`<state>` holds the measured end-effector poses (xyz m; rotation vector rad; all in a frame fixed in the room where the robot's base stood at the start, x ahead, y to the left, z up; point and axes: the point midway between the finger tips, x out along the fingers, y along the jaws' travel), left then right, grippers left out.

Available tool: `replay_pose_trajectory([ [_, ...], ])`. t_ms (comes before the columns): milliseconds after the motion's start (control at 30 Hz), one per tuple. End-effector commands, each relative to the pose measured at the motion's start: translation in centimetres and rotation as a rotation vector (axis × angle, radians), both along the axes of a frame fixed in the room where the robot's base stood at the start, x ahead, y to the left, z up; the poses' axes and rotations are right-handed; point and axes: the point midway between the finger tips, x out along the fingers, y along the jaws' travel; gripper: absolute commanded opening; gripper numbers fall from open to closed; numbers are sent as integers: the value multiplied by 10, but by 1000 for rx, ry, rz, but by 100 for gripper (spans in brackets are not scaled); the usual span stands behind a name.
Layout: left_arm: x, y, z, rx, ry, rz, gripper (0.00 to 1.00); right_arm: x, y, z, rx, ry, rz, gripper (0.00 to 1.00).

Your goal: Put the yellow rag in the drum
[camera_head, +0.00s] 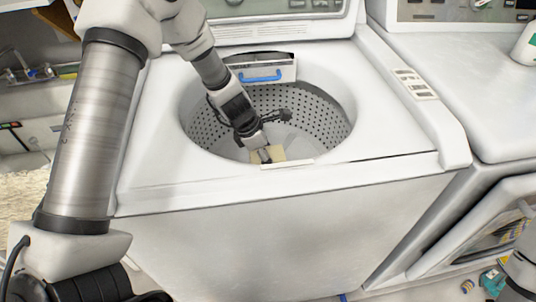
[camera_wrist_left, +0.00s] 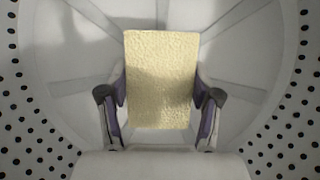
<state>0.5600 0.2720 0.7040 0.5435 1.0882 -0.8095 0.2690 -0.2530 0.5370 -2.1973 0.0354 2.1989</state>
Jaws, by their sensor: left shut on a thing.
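The yellow rag (camera_wrist_left: 161,80) is a pale yellow, textured rectangle held between the two fingers of my left gripper (camera_wrist_left: 161,100). In the head view the left gripper (camera_head: 262,154) reaches down into the open drum (camera_head: 318,115), and the rag (camera_head: 278,153) shows in part near the drum's front rim. The drum is a round tub with a perforated wall. In the left wrist view the ribbed drum floor lies beyond the rag, with holed wall at both sides. The rag appears apart from the floor, but the gap is hard to judge. My right gripper is not seen.
The drum sits in a white top-loading washer (camera_head: 290,240). A small tray with a blue handle (camera_head: 262,77) hangs at the back rim.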

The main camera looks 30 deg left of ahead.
Motion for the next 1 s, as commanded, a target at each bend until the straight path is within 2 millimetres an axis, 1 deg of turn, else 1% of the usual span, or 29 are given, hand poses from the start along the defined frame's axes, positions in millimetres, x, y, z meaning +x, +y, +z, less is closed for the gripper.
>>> replay_pose_trajectory([
  [100, 0, 0, -5, 0, 0, 1, 29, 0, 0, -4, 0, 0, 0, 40],
  [200, 0, 0, -4, 0, 0, 1, 29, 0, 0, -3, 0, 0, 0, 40],
  [233, 0, 0, -4, 0, 0, 1, 67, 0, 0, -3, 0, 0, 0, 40],
  [300, 0, 0, -4, 0, 0, 0, 89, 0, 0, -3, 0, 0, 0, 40],
  [567, 0, 0, -4, 0, 0, 0, 89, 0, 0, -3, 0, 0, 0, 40],
  [667, 0, 0, 0, 0, 0, 0, 89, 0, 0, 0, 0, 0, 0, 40],
  [767, 0, 0, 15, 0, -2, -1, 89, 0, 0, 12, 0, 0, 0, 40],
  [833, -3, 4, 30, -1, -1, 0, 89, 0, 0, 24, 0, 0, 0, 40],
  [1000, -14, 18, 78, -3, -1, 2, 89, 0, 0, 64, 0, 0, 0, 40],
])
